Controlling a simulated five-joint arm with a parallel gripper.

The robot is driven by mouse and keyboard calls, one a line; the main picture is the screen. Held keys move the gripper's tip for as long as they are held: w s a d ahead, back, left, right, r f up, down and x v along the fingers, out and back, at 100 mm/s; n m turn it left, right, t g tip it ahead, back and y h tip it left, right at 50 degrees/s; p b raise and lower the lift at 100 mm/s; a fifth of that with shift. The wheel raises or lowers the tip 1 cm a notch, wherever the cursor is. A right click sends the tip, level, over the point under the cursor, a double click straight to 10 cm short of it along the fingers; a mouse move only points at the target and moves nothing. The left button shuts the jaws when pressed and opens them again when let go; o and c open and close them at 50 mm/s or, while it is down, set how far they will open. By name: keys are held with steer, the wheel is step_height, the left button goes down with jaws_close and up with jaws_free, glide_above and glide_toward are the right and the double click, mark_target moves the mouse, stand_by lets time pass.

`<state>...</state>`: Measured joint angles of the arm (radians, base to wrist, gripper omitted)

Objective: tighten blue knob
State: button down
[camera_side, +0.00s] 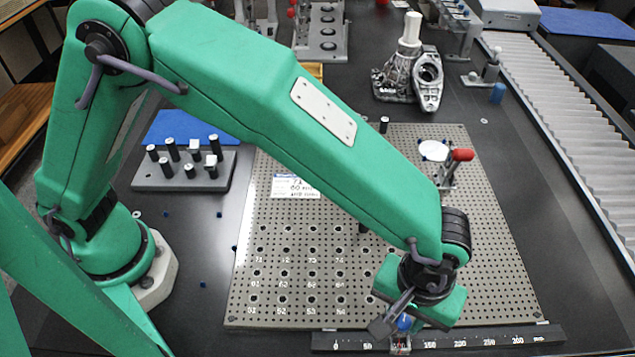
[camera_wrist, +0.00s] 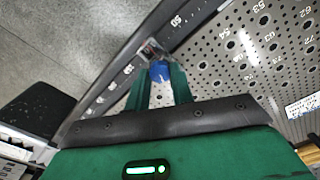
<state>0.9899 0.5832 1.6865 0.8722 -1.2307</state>
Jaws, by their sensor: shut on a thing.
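The blue knob (camera_side: 404,323) is at the front edge of the perforated plate, beside the black scale bar, and is partly hidden by my gripper in the side view. In the wrist view the blue knob (camera_wrist: 160,71) sits between the ends of my two green fingers. A small shiny metal piece (camera_wrist: 151,50) is just beyond it. My gripper (camera_side: 402,316) points down over the knob and is shut on it. The fingers (camera_wrist: 161,80) stand on either side of the knob in the wrist view; the exact contact is too small to see.
The perforated plate (camera_side: 490,250) has numbered holes. The scale bar (camera_side: 470,341) runs along its front edge. A red-tipped clamp (camera_side: 461,156) stands at the plate's back right. A grey block with several pins (camera_side: 185,183) is left of the plate. A roller conveyor (camera_side: 560,120) lies at right.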

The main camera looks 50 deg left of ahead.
mark_target(404, 321)
steer(key=shift+m, duration=2.2)
steer(key=c, duration=1.2)
jaws_free()
steer(key=shift+r, duration=0.15)
steer(key=shift+r, duration=3.8)
